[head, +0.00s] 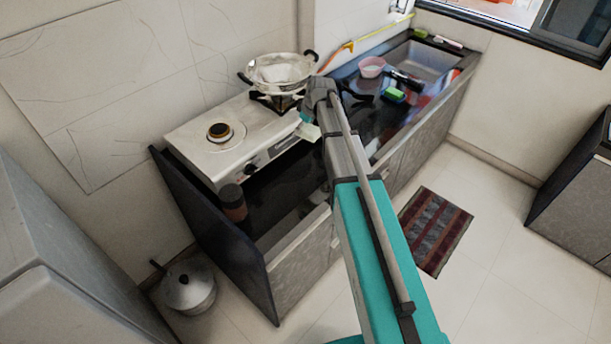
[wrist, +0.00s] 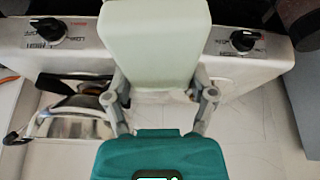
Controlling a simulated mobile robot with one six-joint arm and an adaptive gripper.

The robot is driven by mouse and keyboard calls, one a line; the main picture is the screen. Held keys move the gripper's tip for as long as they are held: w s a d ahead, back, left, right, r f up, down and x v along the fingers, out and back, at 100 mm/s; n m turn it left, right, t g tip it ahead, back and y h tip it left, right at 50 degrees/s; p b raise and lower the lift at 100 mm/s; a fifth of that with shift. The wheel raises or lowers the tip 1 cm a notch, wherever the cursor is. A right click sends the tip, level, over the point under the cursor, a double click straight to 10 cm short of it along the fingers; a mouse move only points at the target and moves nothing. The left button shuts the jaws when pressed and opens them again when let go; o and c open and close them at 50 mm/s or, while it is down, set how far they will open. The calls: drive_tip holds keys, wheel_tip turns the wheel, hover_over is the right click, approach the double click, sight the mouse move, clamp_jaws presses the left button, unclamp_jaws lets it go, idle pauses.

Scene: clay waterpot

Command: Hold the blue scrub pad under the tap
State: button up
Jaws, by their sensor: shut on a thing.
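My gripper (wrist: 161,98) is shut on a pale green-white block (wrist: 151,45), whose broad face fills the top middle of the wrist view. In the head view my gripper (head: 308,120) is at the front of the stove, with the pale block (head: 311,132) beneath it. I see no clearly blue pad in it. A small green pad with a blue lower edge (head: 393,96) lies on the dark counter to the right, apart from my gripper. The sink basin (head: 428,60) is at the far right end of the counter. A small fitting, perhaps the tap (head: 398,8), is on the wall above.
The white stove (head: 205,150) carries a steel pan (head: 280,72); its knob (wrist: 48,32) shows in the wrist view. A pink bowl (head: 371,67) stands near the sink. A lidded pot (head: 187,286) is on the floor.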

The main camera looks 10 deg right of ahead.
drive_tip(key=s+d+f+b, duration=0.2)
drive_tip(key=s+f+b, duration=0.1)
drive_tip(key=s, duration=0.3)
drive_tip(key=s+d+f+m+b, duration=0.1)
drive_tip(key=s+d+f+b, duration=0.1)
drive_tip(key=s+f+b, duration=0.2)
drive_tip(key=shift+s+f+m, duration=0.25)
drive_tip(key=shift+s+m, duration=0.05)
drive_tip(key=shift+s, duration=0.65)
drive_tip(key=shift+d, duration=0.1)
drive_tip(key=b, duration=0.5)
approach(300, 169)
drive_tip(key=f+b, duration=0.1)
drive_tip(key=a+f+b, duration=0.1)
drive_tip(key=b, duration=0.1)
drive_tip(key=shift+w+a, duration=0.1)
drive_tip(key=shift+w, duration=0.2)
drive_tip(key=shift+w+a+f+b, duration=0.1)
drive_tip(key=shift+w+f+b, duration=0.15)
drive_tip(key=shift+b, duration=0.2)
drive_tip(key=shift+w+a+f+b, duration=0.15)
drive_tip(key=shift+w+f+b, duration=0.3)
drive_tip(key=shift+f+b, duration=1.55)
drive_tip(key=shift+b, duration=0.05)
